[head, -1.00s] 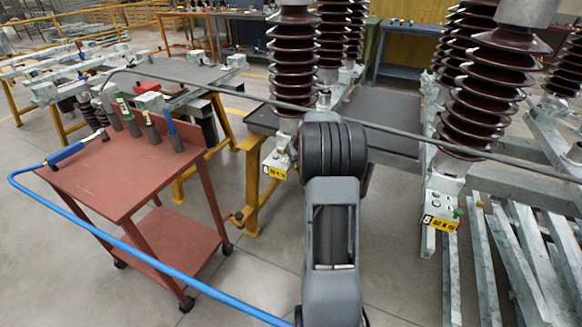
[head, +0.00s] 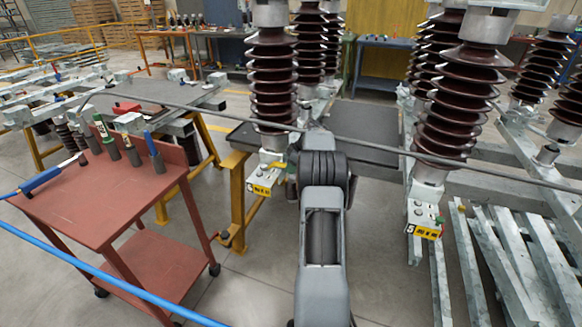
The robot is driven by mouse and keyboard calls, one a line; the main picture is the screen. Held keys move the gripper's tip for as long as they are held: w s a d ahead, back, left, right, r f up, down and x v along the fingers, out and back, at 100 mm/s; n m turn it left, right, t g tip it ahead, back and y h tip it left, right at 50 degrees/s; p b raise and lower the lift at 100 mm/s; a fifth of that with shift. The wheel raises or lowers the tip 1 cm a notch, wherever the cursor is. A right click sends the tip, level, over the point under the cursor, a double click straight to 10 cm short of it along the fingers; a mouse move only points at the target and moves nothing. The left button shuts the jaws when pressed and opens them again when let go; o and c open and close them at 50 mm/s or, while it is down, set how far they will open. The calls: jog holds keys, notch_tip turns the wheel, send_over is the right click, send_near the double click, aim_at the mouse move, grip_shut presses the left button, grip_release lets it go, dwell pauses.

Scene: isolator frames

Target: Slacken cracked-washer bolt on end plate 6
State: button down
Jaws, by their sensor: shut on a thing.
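The left end plate (head: 268,176) is a small galvanised block at the foot of a brown ribbed insulator (head: 271,85). Its yellow label (head: 260,190) seems to read 6. Small bolt heads and coloured marks show on it, too small to tell which washer is cracked. The right end plate (head: 424,213) has a yellow label that seems to read 5, with small red and green spots on top. My arm reaches forward just right of the left plate. My gripper is hidden behind the arm, so its jaws and anything in them do not show.
A red trolley (head: 110,205) stands at left, with a blue-handled tool (head: 45,178) and several upright tools on top. A blue hose (head: 100,272) crosses the lower left. A grey cable (head: 400,152) spans the view. Galvanised beams (head: 492,262) lie at right.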

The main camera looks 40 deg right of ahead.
jog(key=shift+r, duration=0.15)
jog(key=shift+r+p, duration=2.25)
jog(key=shift+r, duration=1.15)
